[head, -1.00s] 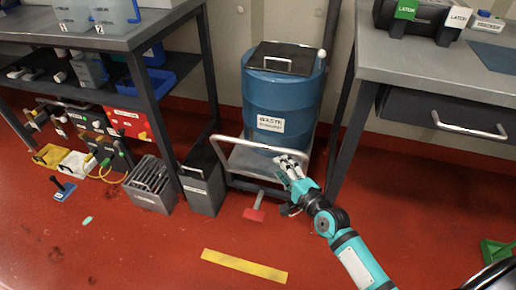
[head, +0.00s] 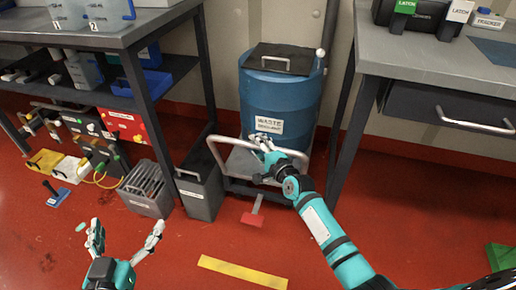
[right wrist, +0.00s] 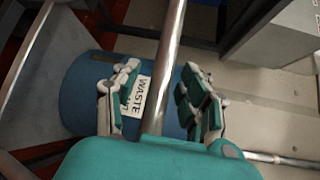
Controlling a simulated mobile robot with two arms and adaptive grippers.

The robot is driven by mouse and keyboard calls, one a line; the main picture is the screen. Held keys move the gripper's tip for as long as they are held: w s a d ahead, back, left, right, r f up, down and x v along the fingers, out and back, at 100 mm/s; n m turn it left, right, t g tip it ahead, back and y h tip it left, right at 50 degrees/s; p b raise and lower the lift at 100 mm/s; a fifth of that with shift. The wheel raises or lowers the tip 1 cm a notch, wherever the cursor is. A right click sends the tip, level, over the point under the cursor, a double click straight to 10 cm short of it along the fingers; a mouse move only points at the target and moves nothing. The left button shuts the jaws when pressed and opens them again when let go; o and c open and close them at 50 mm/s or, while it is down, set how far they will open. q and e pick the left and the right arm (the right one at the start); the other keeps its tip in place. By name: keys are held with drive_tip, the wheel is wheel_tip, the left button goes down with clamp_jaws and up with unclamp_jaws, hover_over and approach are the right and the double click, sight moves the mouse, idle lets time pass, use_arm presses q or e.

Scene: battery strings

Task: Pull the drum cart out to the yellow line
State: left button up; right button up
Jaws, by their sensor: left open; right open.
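The blue drum (head: 280,95), labelled WASTE, stands upright on the drum cart (head: 244,163), between two benches. The cart's pale handle bar (head: 222,138) runs across its front. The yellow line (head: 243,271) lies on the floor in front, apart from the cart. My right gripper (head: 264,146) is at the handle bar. In the right wrist view, its open fingers (right wrist: 160,92) lie on either side of the metal bar (right wrist: 167,65); contact is unclear. My left gripper (head: 128,232) is open and empty over the floor at the lower left.
A bench leg (head: 343,140) is close on the right. The floor around the yellow line is clear.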

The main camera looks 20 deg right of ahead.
drive_tip(key=shift+c, duration=0.4)
clamp_jaws()
